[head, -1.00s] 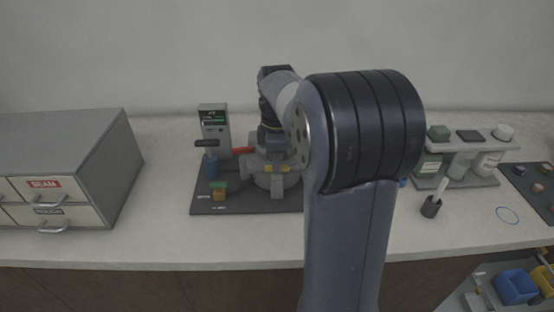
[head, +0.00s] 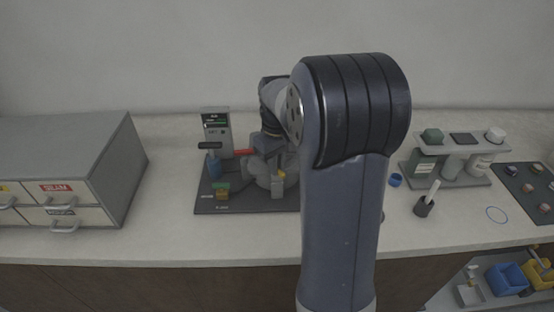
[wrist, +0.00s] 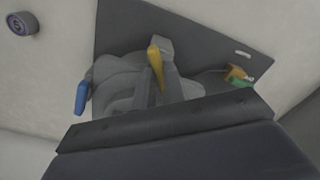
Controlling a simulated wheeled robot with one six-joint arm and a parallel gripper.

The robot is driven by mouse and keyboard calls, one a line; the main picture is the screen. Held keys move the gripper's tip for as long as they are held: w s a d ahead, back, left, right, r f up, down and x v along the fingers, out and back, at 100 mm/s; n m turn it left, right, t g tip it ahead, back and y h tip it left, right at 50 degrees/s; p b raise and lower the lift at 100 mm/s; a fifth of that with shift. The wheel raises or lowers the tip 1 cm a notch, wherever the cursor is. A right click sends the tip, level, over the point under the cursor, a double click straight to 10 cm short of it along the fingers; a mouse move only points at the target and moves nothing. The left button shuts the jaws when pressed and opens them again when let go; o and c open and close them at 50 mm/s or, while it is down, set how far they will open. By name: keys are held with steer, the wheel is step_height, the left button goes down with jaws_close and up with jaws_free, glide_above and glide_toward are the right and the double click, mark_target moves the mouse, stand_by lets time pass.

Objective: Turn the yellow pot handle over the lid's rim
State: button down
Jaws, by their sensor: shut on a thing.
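The yellow pot handle (wrist: 155,62) sits between the fingers of my gripper (wrist: 158,78) in the wrist view, on the grey lid of the press pot (wrist: 115,78). My gripper is shut on this handle. In the head view a small yellow piece of the handle (head: 281,174) shows beside my gripper (head: 278,186). My arm hides much of the pot there. A blue handle (wrist: 81,97) sticks out at the pot's left side in the wrist view. Whether the yellow handle lies over the rim cannot be told.
A drawer cabinet (head: 120,180) stands left. A bottle rack (head: 450,175) and a dark cup (head: 424,206) stand right.

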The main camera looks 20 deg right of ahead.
steer(key=m+p, duration=0.1)
steer(key=m, duration=0.2)
steer(key=shift+r+m, duration=0.1)
steer(key=shift+m, duration=0.2)
steer(key=shift+m+p, duration=0.4)
steer(key=shift+m, duration=1.4)
steer(key=c, duration=1.5)
jaws_free()
step_height(320, 180, up, 11)
steer(key=shift+f, duration=0.15)
